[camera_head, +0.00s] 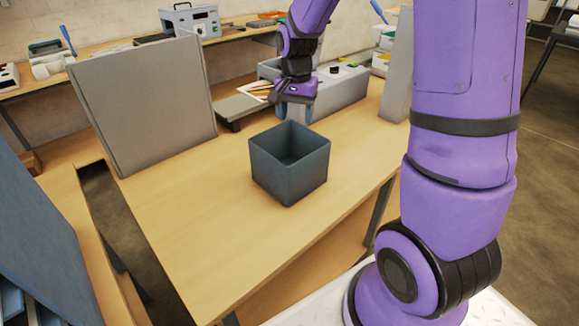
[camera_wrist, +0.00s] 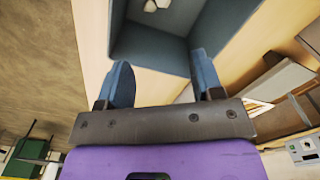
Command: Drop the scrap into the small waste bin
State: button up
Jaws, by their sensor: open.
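The small waste bin (camera_head: 290,170), a dark grey-blue open box, stands upright on the wooden table in the head view. In the wrist view the bin (camera_wrist: 152,50) fills the top middle. A small whitish piece, which looks like the scrap (camera_wrist: 150,5), shows inside the bin at the top edge of the wrist view, partly cut off. The head view does not show it, as the near walls hide part of the floor. My gripper (camera_head: 293,110) is just above the bin's far rim. In the wrist view its two blue fingers (camera_wrist: 160,62) are apart with nothing between them.
A grey laminator (camera_head: 340,90) stands behind the bin, with papers near my gripper. A grey upright panel (camera_head: 145,100) stands at the left of the table, another (camera_head: 398,65) at the right. The table (camera_head: 190,215) is bare in front and left of the bin.

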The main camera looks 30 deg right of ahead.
jog(key=shift+r, duration=2.3)
jog(key=s+a+r+n+t, duration=0.2)
jog(key=s+r+n, duration=0.3)
jog(key=s, duration=0.7)
jog(key=s+a+r+n+t, duration=0.3)
jog(key=s+r, duration=0.5)
jog(key=s, duration=0.4)
jog(key=shift+s+a+n, duration=0.2)
jog(key=shift+a+n, duration=0.55)
jog(key=shift+n, duration=0.15)
